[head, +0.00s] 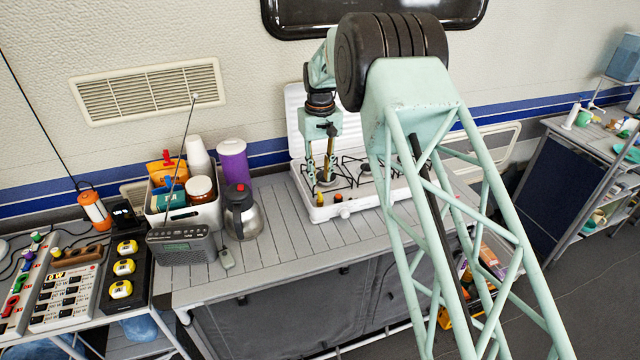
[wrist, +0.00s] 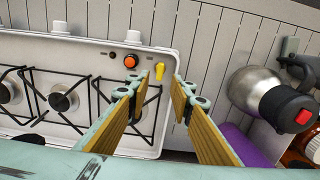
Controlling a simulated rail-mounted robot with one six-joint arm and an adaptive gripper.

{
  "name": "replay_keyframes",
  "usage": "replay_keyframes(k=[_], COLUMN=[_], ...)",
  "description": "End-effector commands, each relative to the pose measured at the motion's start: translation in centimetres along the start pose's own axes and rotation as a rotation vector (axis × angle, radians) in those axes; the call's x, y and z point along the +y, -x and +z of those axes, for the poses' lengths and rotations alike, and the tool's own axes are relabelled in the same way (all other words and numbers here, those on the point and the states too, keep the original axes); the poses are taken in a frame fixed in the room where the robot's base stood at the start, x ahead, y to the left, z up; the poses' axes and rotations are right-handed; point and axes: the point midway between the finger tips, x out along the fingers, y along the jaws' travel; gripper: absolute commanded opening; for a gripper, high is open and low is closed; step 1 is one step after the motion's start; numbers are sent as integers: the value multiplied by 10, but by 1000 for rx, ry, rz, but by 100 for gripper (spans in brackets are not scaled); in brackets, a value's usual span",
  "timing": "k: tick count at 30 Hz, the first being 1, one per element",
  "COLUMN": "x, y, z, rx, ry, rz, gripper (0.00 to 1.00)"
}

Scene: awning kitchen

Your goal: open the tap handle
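The camping stove (head: 352,210) sits on the slatted counter with its white lid raised behind it. On its front panel are a small yellow tap handle (wrist: 161,69) and an orange-red knob (wrist: 131,62). The yellow handle also shows in the head view (head: 319,198) at the panel's left end. My gripper (wrist: 161,81) is open and empty, pointing down over the stove. In the wrist view the yellow handle appears in the gap between the fingertips, just past them. I see no contact, and the height above the handle is hard to tell.
Pot grates and burners (wrist: 62,97) lie beside my fingers. A steel jug (head: 242,212), a purple canister (head: 233,160), a filled caddy (head: 188,212) and a radio (head: 182,245) stand on the left. The counter in front of the stove (head: 290,245) is clear.

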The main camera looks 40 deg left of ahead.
Motion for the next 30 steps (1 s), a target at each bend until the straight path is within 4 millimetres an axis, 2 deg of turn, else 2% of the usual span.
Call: replay_keyframes(k=[6,12,30], x=[0,0,0], y=[28,42,45], z=[0,0,0], rx=[0,1,0], ry=[0,0,0], rz=[0,0,0], gripper=[21,21,21])
